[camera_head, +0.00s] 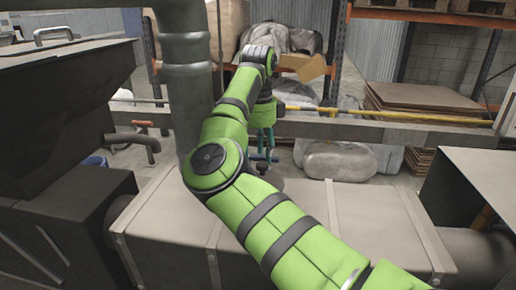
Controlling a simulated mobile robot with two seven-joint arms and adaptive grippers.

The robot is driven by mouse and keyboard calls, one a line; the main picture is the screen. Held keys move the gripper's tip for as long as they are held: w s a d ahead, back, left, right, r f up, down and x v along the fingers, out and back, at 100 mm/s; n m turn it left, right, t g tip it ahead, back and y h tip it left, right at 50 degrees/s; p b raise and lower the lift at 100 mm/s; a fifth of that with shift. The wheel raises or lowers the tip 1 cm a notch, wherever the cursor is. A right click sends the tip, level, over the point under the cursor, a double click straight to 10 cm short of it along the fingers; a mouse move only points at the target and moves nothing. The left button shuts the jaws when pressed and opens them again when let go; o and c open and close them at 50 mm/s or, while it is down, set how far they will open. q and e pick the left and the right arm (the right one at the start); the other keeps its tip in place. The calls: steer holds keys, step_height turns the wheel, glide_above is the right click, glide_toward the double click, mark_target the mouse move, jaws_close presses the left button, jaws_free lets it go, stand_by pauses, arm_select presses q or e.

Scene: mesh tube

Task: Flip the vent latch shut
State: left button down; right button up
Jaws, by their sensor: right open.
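My right arm reaches in from the lower right, and its gripper (263,150) points down just above the grey metal duct box. Its teal fingers are small in the picture and stand apart, with nothing seen between them. I cannot make out the vent latch. A small dark part (268,180) sits below the fingers, partly hidden by my green arm, and I cannot tell what it is. My left gripper is not in view.
The box top (370,215) is bare to the right of my arm. A thick vertical pipe (190,90) stands close to the left of my forearm. A grey beam with a yellow bar (390,115) runs behind the gripper. Dark machinery (60,115) fills the left.

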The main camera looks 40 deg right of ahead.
steer(key=shift+s+a, duration=0.2)
steer(key=c, duration=1)
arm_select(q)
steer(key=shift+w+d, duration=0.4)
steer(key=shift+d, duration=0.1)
